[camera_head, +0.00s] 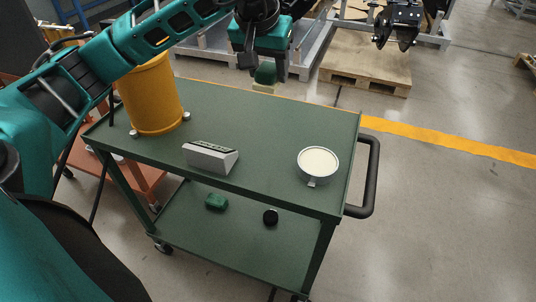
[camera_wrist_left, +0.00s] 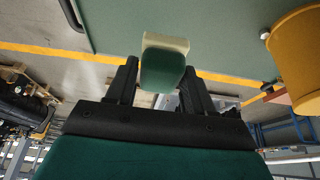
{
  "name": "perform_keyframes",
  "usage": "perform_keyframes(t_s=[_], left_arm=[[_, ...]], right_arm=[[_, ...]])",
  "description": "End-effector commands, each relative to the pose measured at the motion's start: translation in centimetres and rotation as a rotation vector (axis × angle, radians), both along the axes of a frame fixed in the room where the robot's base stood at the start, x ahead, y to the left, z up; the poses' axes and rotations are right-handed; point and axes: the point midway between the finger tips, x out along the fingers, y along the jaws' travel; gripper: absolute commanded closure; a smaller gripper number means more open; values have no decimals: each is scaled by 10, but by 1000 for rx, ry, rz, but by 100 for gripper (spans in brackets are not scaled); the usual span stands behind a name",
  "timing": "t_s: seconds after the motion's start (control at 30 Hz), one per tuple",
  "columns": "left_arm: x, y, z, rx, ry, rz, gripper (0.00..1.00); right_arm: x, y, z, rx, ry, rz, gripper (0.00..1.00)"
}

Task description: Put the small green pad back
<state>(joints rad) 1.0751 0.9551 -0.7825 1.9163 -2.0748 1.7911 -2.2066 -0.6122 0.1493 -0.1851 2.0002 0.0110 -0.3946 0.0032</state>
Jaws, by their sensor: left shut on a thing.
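My left gripper (camera_head: 265,76) is shut on the small green pad (camera_head: 265,72), at the far edge of the cart's top as the head view shows it. The pad is rounded, with a cream block on its end. In the left wrist view the pad (camera_wrist_left: 162,70) sits between the two dark fingers, with the cream block beyond it. I cannot tell whether the block touches anything. My right gripper (camera_head: 394,38) hangs at the upper right over the pallet, its dark fingers apart and empty.
The green cart top (camera_head: 250,125) holds a yellow bucket (camera_head: 152,95), a grey slotted block (camera_head: 210,157) and a round white-topped dish (camera_head: 318,161). A green piece (camera_head: 216,201) and a black knob (camera_head: 270,216) lie on the lower shelf. The top's middle is clear.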

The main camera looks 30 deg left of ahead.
Motion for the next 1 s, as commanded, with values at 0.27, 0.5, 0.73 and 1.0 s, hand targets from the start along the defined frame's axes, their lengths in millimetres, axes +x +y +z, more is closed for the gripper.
perform_keyframes(t_s=[0.27,0.5,0.73,1.0], left_arm=[[-1,0,-32,-1,7,1,79],[-2,-1,-98,-2,8,1,79],[-1,0,-147,-3,3,1,79],[0,-1,-167,-3,2,1,79]], right_arm=[[0,0,-6,0,4,1,11],[-1,3,-14,3,17,4,11],[2,6,-12,12,7,8,11],[5,9,-7,17,-5,12,11]])
